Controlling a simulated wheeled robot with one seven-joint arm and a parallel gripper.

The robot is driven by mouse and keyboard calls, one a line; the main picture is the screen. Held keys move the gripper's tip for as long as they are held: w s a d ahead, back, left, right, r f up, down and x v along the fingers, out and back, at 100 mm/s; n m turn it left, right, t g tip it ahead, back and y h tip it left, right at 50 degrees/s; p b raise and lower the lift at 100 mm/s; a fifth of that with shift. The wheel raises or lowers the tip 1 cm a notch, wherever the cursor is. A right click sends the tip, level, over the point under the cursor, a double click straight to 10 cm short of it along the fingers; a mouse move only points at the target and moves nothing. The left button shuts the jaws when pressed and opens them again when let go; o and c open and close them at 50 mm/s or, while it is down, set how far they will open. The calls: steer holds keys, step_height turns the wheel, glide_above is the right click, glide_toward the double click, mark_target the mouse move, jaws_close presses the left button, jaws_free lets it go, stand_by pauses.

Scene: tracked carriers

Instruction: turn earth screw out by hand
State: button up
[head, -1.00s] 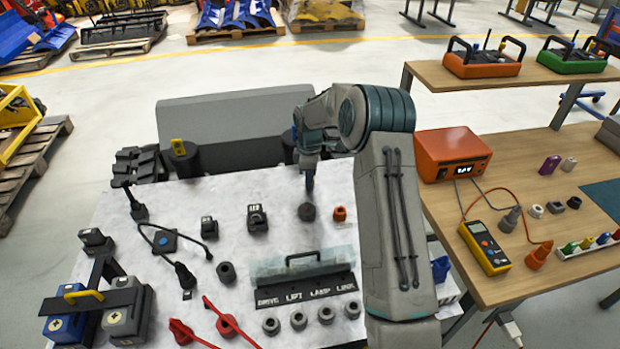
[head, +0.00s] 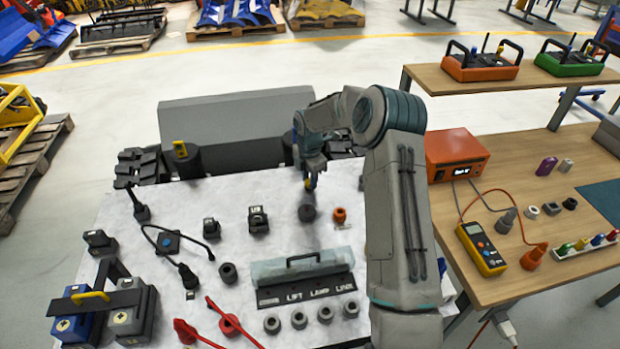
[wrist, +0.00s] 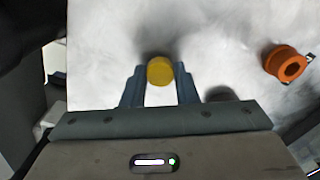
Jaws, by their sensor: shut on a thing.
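The earth screw (wrist: 160,71) shows in the wrist view as a round yellow head between my fingertips; its shank is hidden. My gripper (wrist: 160,84) is shut on it. In the head view, a small yellow spot of the screw (head: 309,183) shows at the fingertips of my gripper (head: 310,180), just above a dark round boss (head: 307,213) on the pale top. The screw appears apart from the boss. A dark round shape (wrist: 219,95) is partly hidden behind the gripper body in the wrist view; I cannot tell if it is the boss or a shadow.
An orange ring-shaped part (head: 340,215) stands just right of the boss and also shows in the wrist view (wrist: 289,66). A labelled block with a handle (head: 303,278) and several grey sockets lie nearer. A wooden bench (head: 510,275) with a meter (head: 481,248) stands at right.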

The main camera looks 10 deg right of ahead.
steer(key=shift+n, duration=1.2)
steer(key=shift+p, duration=0.3)
steer(key=n+p, duration=0.2)
steer(key=n, duration=0.2)
steer(key=shift+s+n, duration=0.1)
steer(key=shift+n, duration=0.3)
steer(key=n+p, duration=0.1)
steer(key=n, duration=0.3)
steer(key=shift+f+n, duration=0.1)
steer(key=shift+n, duration=0.3)
steer(key=o, duration=0.8)
